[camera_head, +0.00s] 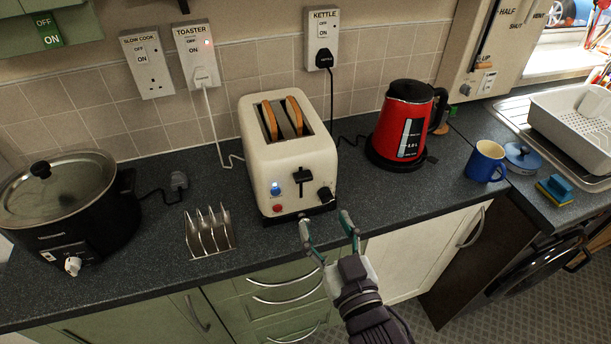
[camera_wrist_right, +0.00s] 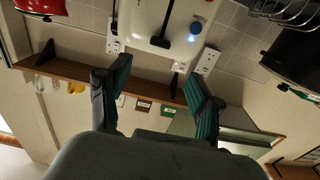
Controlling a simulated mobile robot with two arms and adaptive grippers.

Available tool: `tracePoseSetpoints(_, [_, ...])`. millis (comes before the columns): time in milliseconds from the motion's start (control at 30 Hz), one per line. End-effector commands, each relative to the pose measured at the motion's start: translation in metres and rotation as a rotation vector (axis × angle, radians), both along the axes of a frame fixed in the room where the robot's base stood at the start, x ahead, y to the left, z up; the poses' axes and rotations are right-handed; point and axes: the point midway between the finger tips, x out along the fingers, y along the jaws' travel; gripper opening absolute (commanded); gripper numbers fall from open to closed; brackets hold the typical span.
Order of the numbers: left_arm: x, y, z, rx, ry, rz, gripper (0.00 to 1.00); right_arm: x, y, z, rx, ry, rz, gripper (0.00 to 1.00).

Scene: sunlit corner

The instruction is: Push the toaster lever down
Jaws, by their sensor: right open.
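The cream toaster (camera_head: 290,160) stands on the dark worktop with two bread slices (camera_head: 294,115) standing up in its slots. Its black lever (camera_head: 298,175) is at the upper end of its slot on the front face. A blue-lit button (camera_head: 276,189), a red button and a black dial (camera_head: 325,193) are around it. My right gripper (camera_head: 325,222) is open and empty, in front of and below the toaster front, apart from it. In the right wrist view, upside down, the lever (camera_wrist_right: 160,42) shows beyond the spread fingers (camera_wrist_right: 157,78). My left gripper is not visible.
A steel toast rack (camera_head: 209,236) and a black slow cooker (camera_head: 70,210) stand to the left. A red kettle (camera_head: 402,125) and a blue mug (camera_head: 486,162) stand to the right. The toaster socket (camera_head: 197,55) shows a red light. The worktop edge lies below the toaster.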

Motion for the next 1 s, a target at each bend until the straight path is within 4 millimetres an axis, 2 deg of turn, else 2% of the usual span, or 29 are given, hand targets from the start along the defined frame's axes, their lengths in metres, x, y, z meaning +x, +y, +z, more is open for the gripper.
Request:
tracePoseSetpoints(33, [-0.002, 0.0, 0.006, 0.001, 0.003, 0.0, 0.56, 0.01, 0.003, 0.005, 0.0, -0.004, 0.0, 0.65])
tracePoseSetpoints(300, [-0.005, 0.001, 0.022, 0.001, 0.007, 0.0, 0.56, 0.066, 0.021, 0.005, 0.0, -0.001, -0.001, 0.65])
tracePoseSetpoints(500, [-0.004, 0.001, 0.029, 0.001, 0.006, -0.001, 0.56, 0.097, 0.032, 0.003, 0.0, -0.001, 0.0, 0.65])
tracePoseSetpoints(700, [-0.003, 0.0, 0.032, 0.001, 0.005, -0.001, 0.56, 0.112, 0.036, 0.001, 0.0, 0.001, 0.0, 0.65])
tracePoseSetpoints(1000, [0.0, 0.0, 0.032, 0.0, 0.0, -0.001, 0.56, 0.114, 0.037, 0.0, 0.0, 0.001, 0.0, 0.65])
